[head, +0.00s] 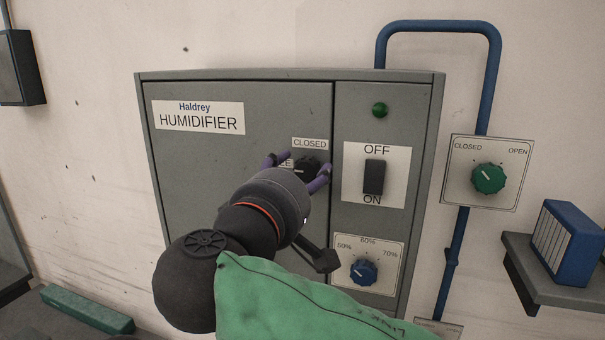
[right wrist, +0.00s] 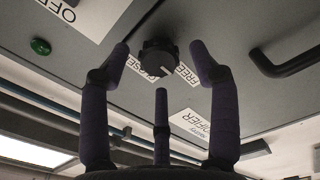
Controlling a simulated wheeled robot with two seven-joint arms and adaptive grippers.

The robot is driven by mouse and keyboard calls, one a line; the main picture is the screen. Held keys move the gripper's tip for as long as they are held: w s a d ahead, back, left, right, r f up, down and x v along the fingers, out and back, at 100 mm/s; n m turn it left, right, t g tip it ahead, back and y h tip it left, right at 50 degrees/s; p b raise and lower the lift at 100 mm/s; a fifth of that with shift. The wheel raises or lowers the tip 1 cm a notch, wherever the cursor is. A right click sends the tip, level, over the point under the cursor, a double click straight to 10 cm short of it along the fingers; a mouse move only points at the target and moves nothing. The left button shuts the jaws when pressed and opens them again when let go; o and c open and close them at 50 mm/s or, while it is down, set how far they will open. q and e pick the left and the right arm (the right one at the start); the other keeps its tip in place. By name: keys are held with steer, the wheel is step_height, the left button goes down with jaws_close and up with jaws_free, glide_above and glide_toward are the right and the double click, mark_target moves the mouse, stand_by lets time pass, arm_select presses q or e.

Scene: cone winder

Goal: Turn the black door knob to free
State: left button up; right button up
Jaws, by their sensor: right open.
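The black door knob (head: 308,165) sits on the grey humidifier door (head: 230,165), just below a CLOSED label (head: 310,144). A FREE label is mostly hidden to its left in the head view. My right gripper (head: 296,171) is open, with purple fingers on either side of the knob. In the right wrist view the knob (right wrist: 158,58) lies between the spread fingertips, with gaps at both sides and a third finger below. The FREE label (right wrist: 187,75) shows beside it there. I cannot tell for sure where the knob's mark points. My left gripper is not in view.
Right of the door are a black OFF/ON switch (head: 374,177), a green lamp (head: 379,110) and a blue humidity knob (head: 363,271). A green valve knob (head: 488,179) is on the wall. A door handle (head: 318,257) is below my right gripper.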

steer(key=v, duration=1)
steer(key=shift+s, duration=0.4)
steer(key=shift+a, duration=0.1)
